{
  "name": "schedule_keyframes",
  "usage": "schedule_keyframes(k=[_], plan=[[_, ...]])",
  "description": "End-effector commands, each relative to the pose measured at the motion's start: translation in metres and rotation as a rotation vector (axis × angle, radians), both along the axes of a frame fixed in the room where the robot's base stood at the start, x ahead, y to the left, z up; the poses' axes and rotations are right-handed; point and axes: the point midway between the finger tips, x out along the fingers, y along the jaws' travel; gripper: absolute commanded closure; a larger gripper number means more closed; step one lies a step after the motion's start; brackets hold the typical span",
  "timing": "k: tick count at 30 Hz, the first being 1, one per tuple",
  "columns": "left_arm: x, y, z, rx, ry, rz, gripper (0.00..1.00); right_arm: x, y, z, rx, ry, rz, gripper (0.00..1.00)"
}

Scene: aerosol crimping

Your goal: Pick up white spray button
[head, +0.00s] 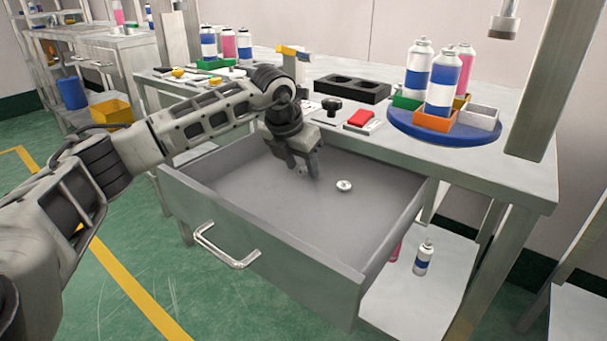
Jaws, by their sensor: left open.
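A small round white spray button (344,186) lies on the floor of the open drawer (270,205), right of the middle. My left gripper (305,172) reaches down into the drawer, to the left of the button and apart from it. It is open and points downward, with nothing visible between its fingers. The fingertips are small in this view. My right gripper does not show.
The drawer has raised walls and a front handle (226,247). On the table behind it are a black two-hole block (352,88), a red button box (361,120) and a blue round turntable (445,134) with spray cans. The rest of the drawer floor is bare.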

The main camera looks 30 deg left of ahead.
Motion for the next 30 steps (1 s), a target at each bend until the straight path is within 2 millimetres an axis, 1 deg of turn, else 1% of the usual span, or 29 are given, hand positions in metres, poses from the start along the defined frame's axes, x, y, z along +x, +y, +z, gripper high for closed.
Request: schedule_keyframes(k=[4, 5, 6, 8, 9, 23, 26, 29, 30], plan=[[0.000, 0.000, 0.001, 0.000, 0.000, 0.000, 0.55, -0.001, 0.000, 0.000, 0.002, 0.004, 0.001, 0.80], [0.000, 0.000, 0.001, 0.000, 0.000, -0.001, 0.60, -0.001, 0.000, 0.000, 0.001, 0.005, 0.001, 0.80], [0.000, 0.000, 0.001, 0.000, 0.000, 0.000, 0.72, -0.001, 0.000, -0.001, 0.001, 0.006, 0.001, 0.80], [0.000, 0.000, 0.001, 0.000, 0.000, 0.000, 0.88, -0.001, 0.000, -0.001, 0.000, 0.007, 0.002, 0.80], [0.000, 0.000, 0.001, 0.000, 0.000, 0.000, 0.99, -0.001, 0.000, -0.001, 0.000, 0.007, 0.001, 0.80], [0.000, 0.000, 0.003, 0.000, 0.000, 0.000, 1.00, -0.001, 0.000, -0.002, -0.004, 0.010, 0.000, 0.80], [0.000, 0.000, 0.009, 0.000, -0.001, 0.000, 1.00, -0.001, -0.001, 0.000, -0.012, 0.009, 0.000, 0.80], [0.000, 0.000, 0.020, -0.001, -0.002, 0.000, 1.00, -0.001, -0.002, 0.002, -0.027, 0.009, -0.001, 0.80], [0.000, 0.000, 0.027, -0.001, -0.003, 0.000, 1.00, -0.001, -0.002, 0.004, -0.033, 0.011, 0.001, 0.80]])
